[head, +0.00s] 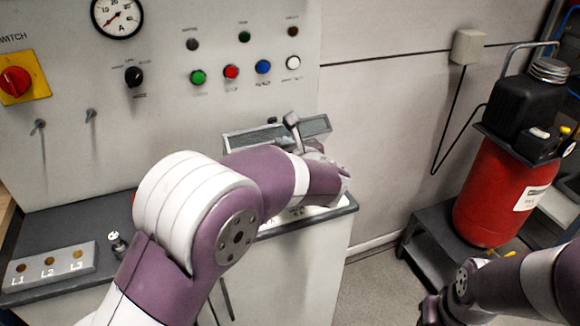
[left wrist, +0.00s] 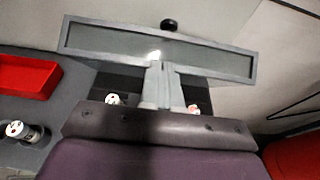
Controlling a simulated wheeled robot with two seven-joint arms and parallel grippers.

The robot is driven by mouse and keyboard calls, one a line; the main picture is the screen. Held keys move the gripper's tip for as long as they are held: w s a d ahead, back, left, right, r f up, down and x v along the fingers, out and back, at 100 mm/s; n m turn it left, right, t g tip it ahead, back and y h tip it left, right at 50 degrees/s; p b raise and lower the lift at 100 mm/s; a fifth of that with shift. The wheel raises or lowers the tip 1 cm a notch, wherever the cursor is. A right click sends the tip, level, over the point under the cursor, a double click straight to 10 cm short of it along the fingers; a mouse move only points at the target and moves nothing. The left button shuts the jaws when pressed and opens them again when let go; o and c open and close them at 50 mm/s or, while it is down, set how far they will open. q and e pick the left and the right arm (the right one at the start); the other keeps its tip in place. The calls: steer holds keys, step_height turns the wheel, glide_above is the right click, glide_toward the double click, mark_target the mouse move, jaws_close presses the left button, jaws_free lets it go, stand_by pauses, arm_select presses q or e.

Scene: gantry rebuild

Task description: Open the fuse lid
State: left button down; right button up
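The fuse lid (head: 240,141) is a grey-framed panel with a darker middle, at the right end of the bench top against the cabinet. It appears raised and tilted back. In the left wrist view the lid (left wrist: 95,40) spans the top, with a black knob (left wrist: 168,25) beyond its far edge. My left gripper (head: 292,121) reaches up at the lid's face. In the left wrist view its fingers (left wrist: 160,66) look close together and overlap the lid's near edge; contact is unclear. My right arm is at the bottom right; its gripper's fingers cannot be made out.
Dark blocks and white-capped fuses (left wrist: 113,99) show below the lid. A red tray (left wrist: 28,76) lies to the left. The panel has a red-yellow switch (head: 15,82) and several buttons. A strip marked L1 to L3 (head: 48,268) sits front left. A red tank (head: 495,190) stands right.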

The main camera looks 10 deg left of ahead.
mark_target(277, 134)
arm_select(q)
steer(key=r+p, duration=0.1)
steer(key=w+a+g+h+p, duration=0.1)
steer(key=p, duration=0.1)
steer(key=shift+w+r+p, duration=0.25)
steer(key=shift+r+p, duration=0.05)
steer(key=shift+r, duration=0.1)
steer(key=shift+w+a+f+g+p, duration=0.15)
steer(key=shift+w+a+g+p, duration=0.2)
steer(key=shift+g+p, duration=0.4)
steer(key=shift+w+f, duration=0.1)
steer(key=shift+f, duration=0.05)
